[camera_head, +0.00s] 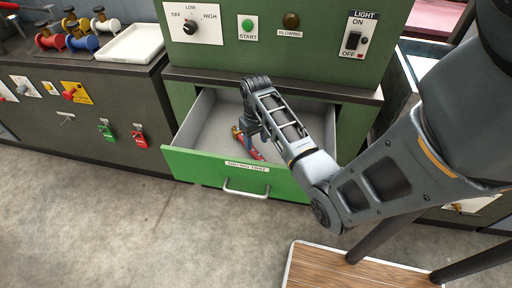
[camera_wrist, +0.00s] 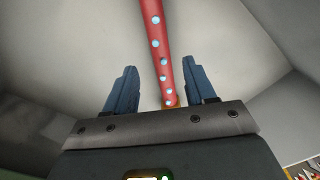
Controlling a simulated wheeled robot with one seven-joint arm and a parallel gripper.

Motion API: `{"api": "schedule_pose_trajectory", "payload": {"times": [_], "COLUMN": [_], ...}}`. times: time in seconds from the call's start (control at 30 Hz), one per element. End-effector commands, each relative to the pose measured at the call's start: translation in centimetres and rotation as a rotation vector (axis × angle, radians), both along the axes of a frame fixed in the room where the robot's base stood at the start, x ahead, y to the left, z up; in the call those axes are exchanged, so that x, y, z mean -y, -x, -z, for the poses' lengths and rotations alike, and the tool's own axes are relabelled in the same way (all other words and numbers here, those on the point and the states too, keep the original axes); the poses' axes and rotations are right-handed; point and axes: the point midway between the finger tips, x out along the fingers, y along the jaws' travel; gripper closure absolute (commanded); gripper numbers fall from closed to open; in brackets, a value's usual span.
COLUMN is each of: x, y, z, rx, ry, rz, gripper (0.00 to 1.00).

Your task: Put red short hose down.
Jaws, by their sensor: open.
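The red short hose (camera_head: 248,146) lies in the open drying tray drawer, partly hidden by my arm in the head view. In the wrist view the red hose (camera_wrist: 161,50), with a row of pale blue dots, runs from the top edge down between my fingers. A brass-coloured end shows near the gripper's base. My gripper (camera_wrist: 159,80) is open, with one blue finger on each side of the hose and a gap on both sides. In the head view my gripper (camera_head: 246,132) is low inside the drawer, its fingers hard to make out.
The green-fronted drawer (camera_head: 190,165) is pulled out below the green control panel (camera_head: 290,55), its pale walls around my gripper. A white tray (camera_head: 133,42) and several coloured spools (camera_head: 80,42) stand on the left counter. A wooden-topped surface (camera_head: 340,272) is at the bottom right.

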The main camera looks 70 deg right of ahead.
Motion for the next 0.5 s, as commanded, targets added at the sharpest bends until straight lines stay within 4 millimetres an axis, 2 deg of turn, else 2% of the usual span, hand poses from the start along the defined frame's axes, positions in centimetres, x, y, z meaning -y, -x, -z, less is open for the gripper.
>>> {"api": "schedule_pose_trajectory", "payload": {"times": [0.03,0.2,0.33,0.5], "x": [0.0,0.0,0.0,0.0], "y": [-0.1,-0.1,0.0,0.0], "z": [-1.2,-4.1,-5.5,-6.3], "rx": [0.003,0.002,0.000,0.000], "ry": [0.003,0.003,0.000,0.000], "rz": [-0.001,-0.001,-0.001,0.000], "gripper": [0.45,0.45,0.45,0.45]}}
